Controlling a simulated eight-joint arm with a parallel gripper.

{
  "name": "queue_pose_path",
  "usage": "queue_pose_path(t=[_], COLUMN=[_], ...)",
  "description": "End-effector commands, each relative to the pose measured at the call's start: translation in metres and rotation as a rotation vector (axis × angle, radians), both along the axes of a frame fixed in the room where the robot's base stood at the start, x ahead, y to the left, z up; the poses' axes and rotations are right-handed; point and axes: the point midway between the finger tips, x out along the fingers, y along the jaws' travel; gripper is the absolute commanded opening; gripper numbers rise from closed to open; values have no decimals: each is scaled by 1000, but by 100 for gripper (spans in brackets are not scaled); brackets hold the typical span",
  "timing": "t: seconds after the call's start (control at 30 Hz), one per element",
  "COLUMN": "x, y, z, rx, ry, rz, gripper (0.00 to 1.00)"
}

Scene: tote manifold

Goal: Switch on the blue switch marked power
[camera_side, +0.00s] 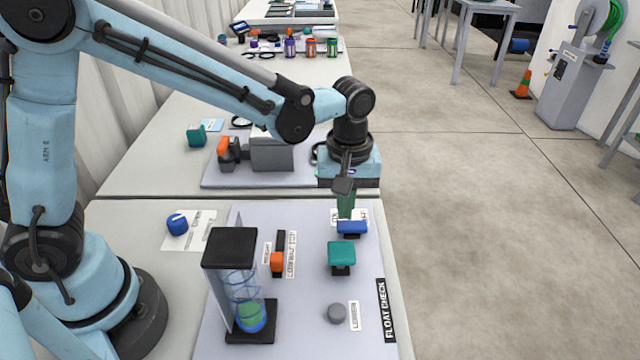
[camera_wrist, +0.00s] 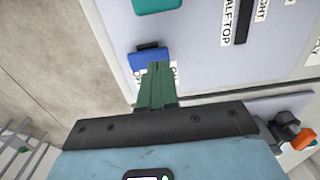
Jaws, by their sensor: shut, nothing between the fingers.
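The blue switch (camera_side: 352,227) sits near the far right corner of the grey float check panel (camera_side: 300,325). A white label lies behind it, partly hidden by my gripper, so its word cannot be read. My gripper (camera_side: 345,214) points down just behind the blue switch, its green fingers shut and empty. In the wrist view the fingertips (camera_wrist: 158,66) overlap the near edge of the blue switch (camera_wrist: 149,57). I cannot tell whether they touch it. White label parts show on both sides of the fingers.
A teal block (camera_side: 341,254) stands in front of the blue switch. An orange slider knob (camera_side: 277,263), a clear cylinder with a black top (camera_side: 230,247) and a grey round button (camera_side: 336,313) are also on the panel. A blue knob (camera_side: 177,224) lies to the left.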

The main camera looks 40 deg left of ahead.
Motion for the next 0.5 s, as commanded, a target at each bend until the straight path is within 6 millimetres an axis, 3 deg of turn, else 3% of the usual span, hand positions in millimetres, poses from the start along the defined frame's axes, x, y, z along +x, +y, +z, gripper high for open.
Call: queue_pose_path(t=[0.2,0.5], x=[0,0], y=[0,0], z=[-19,-22], rx=[0,0], ry=[0,0], rz=[0,0], gripper=[0,0])
